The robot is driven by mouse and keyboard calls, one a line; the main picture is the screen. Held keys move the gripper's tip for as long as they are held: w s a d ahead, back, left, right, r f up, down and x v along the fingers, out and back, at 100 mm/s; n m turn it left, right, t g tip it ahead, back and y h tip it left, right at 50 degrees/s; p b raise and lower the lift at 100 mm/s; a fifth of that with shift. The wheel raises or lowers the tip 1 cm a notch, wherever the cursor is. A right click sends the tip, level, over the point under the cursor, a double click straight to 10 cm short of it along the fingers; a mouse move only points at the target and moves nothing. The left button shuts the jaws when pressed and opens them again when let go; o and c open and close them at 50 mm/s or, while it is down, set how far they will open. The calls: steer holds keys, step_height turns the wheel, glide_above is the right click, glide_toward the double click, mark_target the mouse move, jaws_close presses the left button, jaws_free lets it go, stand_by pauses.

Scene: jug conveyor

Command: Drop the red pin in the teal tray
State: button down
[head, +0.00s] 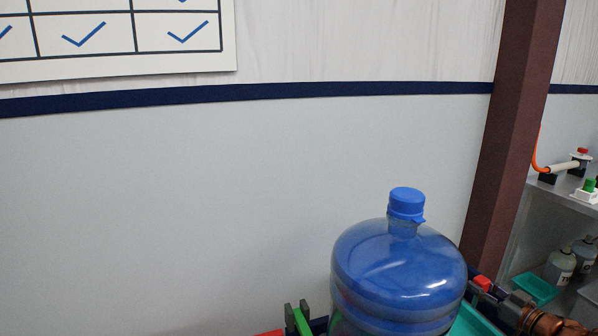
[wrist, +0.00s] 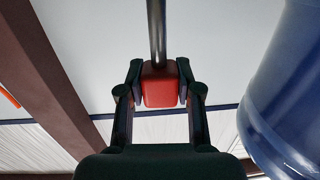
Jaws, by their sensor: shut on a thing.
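In the wrist view my gripper (wrist: 160,88) is shut on the red pin, gripping its red block-shaped head (wrist: 160,92). A grey metal rod (wrist: 156,35) extends from the head. In the head view the red pin (head: 482,284) shows as a small red patch right of the blue jug, at the end of my arm. A teal tray (head: 535,288) is on a shelf at the right, behind my arm. Another teal surface (head: 472,322) shows low beside the jug, mostly hidden; I cannot tell what it belongs to.
The large blue jug (head: 400,265) stands close left of my gripper; it also fills the right of the wrist view (wrist: 285,95). A brown post (head: 505,130) rises behind. Bottles (head: 562,262) stand on the shelf. Green and red parts (head: 303,322) show at the bottom edge.

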mark_target(477, 300)
steer(key=shift+f+b, duration=1.5)
steer(key=shift+f, duration=0.8)
steer(key=c, duration=0.7)
jaws_free()
steer(key=shift+r, duration=0.1)
step_height(477, 300, up, 10)
steer(key=shift+s, duration=0.1)
